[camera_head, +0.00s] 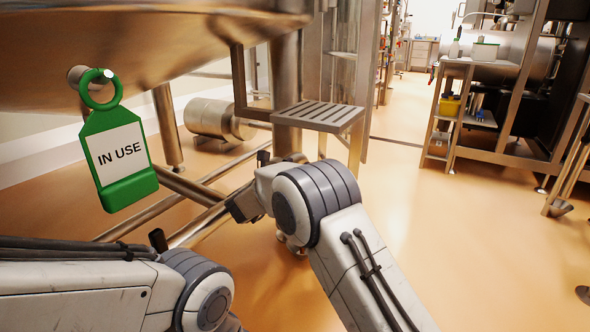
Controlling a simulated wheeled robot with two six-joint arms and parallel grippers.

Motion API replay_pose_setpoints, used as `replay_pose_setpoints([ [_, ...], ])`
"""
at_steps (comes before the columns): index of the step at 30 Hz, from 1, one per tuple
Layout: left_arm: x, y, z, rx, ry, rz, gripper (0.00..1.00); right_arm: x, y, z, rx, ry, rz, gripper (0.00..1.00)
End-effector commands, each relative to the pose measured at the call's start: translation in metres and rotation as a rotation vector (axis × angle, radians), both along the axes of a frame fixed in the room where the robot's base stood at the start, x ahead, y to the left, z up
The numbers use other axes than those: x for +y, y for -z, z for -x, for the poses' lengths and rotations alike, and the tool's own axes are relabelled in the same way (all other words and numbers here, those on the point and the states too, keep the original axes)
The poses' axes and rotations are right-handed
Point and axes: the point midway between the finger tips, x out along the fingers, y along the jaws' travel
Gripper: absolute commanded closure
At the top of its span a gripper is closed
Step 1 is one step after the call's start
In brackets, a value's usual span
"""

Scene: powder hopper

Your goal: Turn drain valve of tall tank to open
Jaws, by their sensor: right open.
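The steel underside of a large tank (130,50) fills the upper left of the head view. A green tag (122,160) reading "IN USE" hangs by its ring from a short peg on it. I cannot make out a drain valve for certain. My right gripper (236,210) is dark, small and partly hidden by its own wrist. It is open and lies in front of the steel frame tubes below the tank, right of the tag. I cannot tell whether it touches a tube.
A slatted steel step (319,115) stands just beyond my right wrist. A steel motor-like cylinder (218,119) lies behind the frame tubes. A steel bench (478,66) stands at the back right. The orange floor (445,215) on the right is mostly clear.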

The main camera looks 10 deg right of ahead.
Motion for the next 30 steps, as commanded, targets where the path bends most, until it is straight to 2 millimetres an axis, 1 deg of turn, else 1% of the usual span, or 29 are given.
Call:
replay_pose_setpoints([
  [6,0.0,-0.0001,0.0,0.0,0.0,0.0,0.43,-0.0001,-0.0002,-0.0004,0.001,-0.001,0.001,0.44],
  [7,0.0,-0.0001,0.0,0.0,0.0,0.0,0.43,-0.0001,-0.0002,-0.0004,0.001,-0.001,0.001,0.48],
  [8,0.0,-0.0001,0.0,0.0,0.0,0.0,0.43,0.0,-0.0001,-0.0005,0.001,-0.001,0.001,0.59],
  [9,0.0,-0.0001,0.0,0.0,0.0,0.0,0.43,0.0001,-0.0001,-0.0004,0.001,-0.001,0.001,0.74],
  [11,0.0,-0.0001,0.0,0.0,0.0,0.0,0.43,0.0001,-0.0001,-0.0004,0.001,-0.001,0.0,0.97],
  [12,0.0,-0.0001,0.0,0.0,0.0,0.0,0.43,0.0001,-0.0001,-0.0003,0.001,-0.001,0.0,1.0],
  [30,0.0,-0.0001,0.0,0.0,0.0,0.0,0.43,0.0005,0.0003,0.0,0.001,-0.001,-0.001,1.0],
])
